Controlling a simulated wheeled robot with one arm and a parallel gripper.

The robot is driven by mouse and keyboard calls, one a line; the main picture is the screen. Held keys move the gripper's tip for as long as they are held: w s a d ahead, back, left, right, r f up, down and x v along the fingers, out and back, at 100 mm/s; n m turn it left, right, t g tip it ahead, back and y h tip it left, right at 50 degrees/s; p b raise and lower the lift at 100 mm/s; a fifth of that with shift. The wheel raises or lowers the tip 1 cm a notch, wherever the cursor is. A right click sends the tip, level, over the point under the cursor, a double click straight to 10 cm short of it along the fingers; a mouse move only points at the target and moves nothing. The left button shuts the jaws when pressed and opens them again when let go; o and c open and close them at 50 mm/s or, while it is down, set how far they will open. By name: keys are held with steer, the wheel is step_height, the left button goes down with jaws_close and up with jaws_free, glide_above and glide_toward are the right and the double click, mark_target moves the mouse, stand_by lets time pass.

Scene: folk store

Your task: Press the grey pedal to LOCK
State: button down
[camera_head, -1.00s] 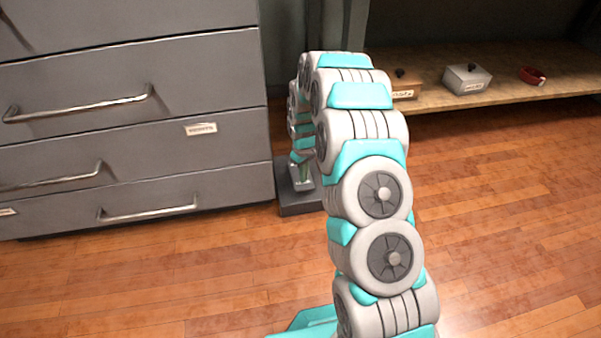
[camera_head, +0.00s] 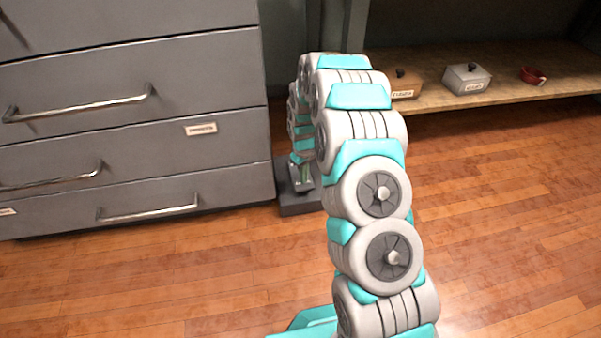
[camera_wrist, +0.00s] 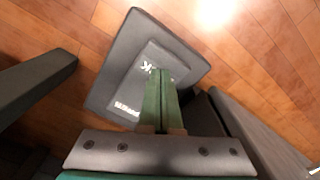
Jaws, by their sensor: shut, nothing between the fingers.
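The grey pedal (camera_wrist: 130,83) is a raised block on a dark flat base (camera_wrist: 157,27) on the floor, with white lettering at both ends. One end shows a "K"; the rest is covered or too small to read. In the head view the base (camera_head: 296,209) stands beside the drawer cabinet, partly behind my arm. My gripper (camera_wrist: 160,72) has its green fingers together and empty. Its tips are over the pedal near the "K" end; I cannot tell whether they touch it. The gripper (camera_head: 304,184) also shows low over the pedal in the head view.
A grey drawer cabinet (camera_head: 130,130) stands close at the left. A low wooden shelf (camera_head: 480,92) at the back right holds a brown box (camera_head: 404,83), a white box (camera_head: 467,78) and a red bowl (camera_head: 533,76). The wooden floor in front is clear.

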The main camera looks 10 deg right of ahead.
steer(key=shift+f, duration=1.1)
steer(key=shift+r+p, duration=0.65)
steer(key=shift+r, duration=2.6)
steer(key=shift+r+p, duration=0.3)
steer(key=shift+r, duration=0.95)
